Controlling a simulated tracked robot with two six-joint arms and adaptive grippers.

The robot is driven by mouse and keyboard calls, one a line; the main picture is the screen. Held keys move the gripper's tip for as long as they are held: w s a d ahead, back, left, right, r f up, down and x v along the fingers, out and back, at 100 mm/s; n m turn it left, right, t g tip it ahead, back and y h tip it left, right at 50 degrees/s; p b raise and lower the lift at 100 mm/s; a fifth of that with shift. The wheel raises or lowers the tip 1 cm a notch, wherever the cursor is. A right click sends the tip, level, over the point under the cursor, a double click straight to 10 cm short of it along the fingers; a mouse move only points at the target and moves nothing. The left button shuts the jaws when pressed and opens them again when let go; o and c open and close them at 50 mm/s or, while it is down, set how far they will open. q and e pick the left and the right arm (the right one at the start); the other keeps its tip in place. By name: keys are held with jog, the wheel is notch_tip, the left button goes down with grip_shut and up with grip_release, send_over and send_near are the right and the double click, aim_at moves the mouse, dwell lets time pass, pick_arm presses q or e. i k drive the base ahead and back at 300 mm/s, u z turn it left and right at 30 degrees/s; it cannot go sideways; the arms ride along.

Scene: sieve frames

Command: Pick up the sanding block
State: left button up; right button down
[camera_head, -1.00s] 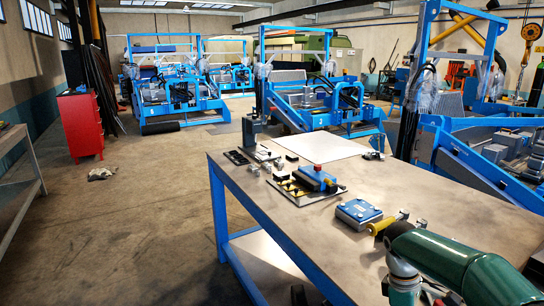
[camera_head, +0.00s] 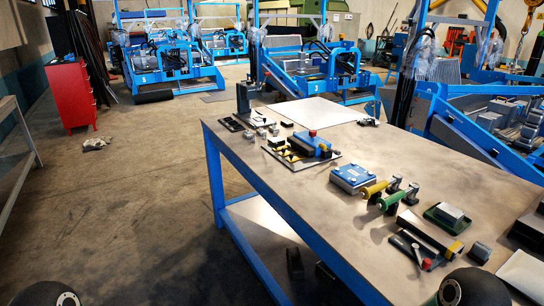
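No thing on the workbench (camera_head: 300,190) can be told for certain as the sanding block. A pale grey rectangular block sits in or on a dark green base (camera_head: 430,217) at the right of the bench, and may be it. A small dark grey piece (camera_head: 480,252) lies nearer the front, to the right of a long dark bar (camera_head: 430,234) with a yellow end. Neither gripper shows in the head view. Dark rounded parts at the bottom left and bottom right corners look like parts of my own arms.
A yellow-handled tool (camera_head: 376,188) and a green-handled tool (camera_head: 398,198) lie beside a blue block (camera_head: 353,178). A blue fixture with a red knob (camera_head: 312,145) stands further back. A white sheet (camera_head: 319,111) lies behind. The bench's left front is bare.

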aim_at(479, 253)
jog(key=u, duration=1.3)
jog(key=i, duration=0.1)
jog(key=z, duration=2.8)
